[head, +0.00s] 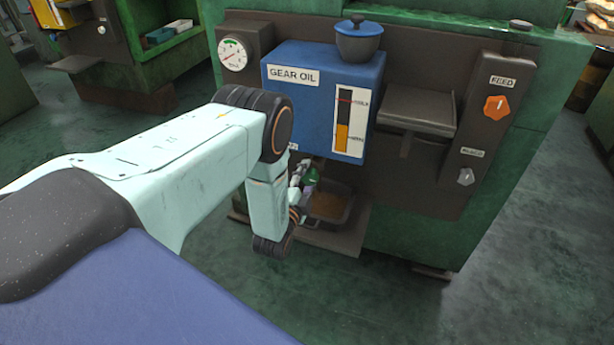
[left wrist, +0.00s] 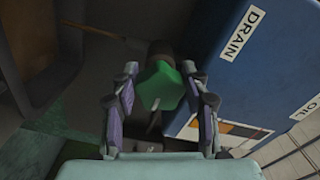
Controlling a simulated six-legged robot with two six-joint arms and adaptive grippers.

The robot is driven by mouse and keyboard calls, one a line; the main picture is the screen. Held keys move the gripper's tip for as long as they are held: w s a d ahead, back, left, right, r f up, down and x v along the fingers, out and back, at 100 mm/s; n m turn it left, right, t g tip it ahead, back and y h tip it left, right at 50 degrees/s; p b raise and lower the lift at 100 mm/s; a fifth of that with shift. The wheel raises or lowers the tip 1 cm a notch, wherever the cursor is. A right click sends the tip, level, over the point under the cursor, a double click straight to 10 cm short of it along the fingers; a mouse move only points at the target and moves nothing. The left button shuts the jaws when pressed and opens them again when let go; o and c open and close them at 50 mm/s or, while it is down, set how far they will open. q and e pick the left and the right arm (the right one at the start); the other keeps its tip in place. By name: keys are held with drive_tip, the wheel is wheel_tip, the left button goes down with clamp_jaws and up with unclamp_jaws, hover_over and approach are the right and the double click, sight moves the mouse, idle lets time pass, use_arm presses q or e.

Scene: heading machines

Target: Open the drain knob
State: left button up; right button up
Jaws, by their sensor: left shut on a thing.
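The green drain knob (head: 311,178) shows low under the blue gear oil tank (head: 312,115) in the head view, partly hidden by my left arm. In the left wrist view the knob (left wrist: 161,88) is a faceted green block between the two fingers of my left gripper (left wrist: 160,75). The left gripper (head: 302,175) is shut on it. A white DRAIN label (left wrist: 243,33) is on the blue tank side, right of the knob in the wrist view. My right gripper is not in view.
A tray (head: 328,206) with brownish contents sits below the knob. A grey shelf (head: 420,108) juts out right of the tank. An orange FEED knob (head: 496,108) and a grey knob (head: 466,177) are on the right panel. The green floor in front is clear.

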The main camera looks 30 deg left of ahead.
use_arm(q)
drive_tip(key=o, duration=1.2)
drive_tip(key=v, duration=1.2)
drive_tip(key=shift+f, duration=0.1)
